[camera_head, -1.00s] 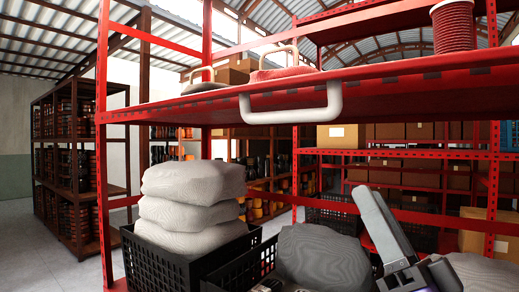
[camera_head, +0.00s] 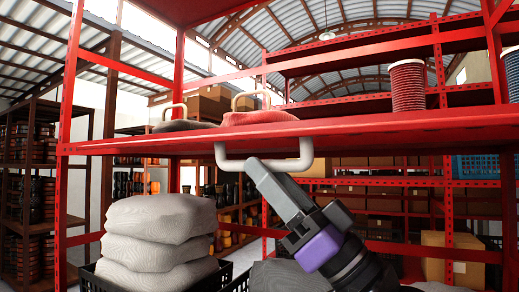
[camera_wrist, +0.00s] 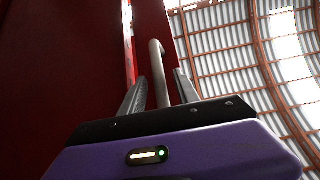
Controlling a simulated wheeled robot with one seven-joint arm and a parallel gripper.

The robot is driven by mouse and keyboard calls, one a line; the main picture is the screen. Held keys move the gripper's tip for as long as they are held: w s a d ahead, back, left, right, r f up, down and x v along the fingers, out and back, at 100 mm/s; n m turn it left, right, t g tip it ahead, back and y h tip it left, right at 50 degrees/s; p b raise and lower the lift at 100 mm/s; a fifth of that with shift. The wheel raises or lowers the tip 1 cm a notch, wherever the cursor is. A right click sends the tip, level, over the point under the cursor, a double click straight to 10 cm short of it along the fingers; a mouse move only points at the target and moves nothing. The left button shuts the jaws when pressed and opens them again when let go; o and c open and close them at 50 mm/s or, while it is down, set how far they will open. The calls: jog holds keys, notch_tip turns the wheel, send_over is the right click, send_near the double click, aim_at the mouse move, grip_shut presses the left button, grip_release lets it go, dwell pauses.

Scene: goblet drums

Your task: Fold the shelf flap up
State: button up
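The red shelf flap (camera_head: 340,131) spans the rack at mid height, roughly level, with a white U-shaped handle (camera_head: 231,164) hanging from its front edge. In the wrist view the red panel (camera_wrist: 70,60) fills the left side, and the pale handle (camera_wrist: 157,62) runs down between my fingers. My gripper (camera_head: 258,166) reaches up from below at the handle's lower bar. In the wrist view my gripper (camera_wrist: 159,84) is open, one finger on each side of the handle, with gaps visible. Where the handle meets the palm is hard to judge.
A red ridged cup (camera_head: 408,87) and a red folded item (camera_head: 260,117) rest on the shelf. Pale stacked sacks (camera_head: 160,235) sit in a black crate (camera_head: 87,276) below left. A red upright post (camera_head: 70,100) stands at left. More shelving fills the background.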

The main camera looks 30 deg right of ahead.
jog(key=shift+p+x, duration=0.4)
jog(key=shift+x, duration=0.75)
grip_shut()
dwell(0.6)
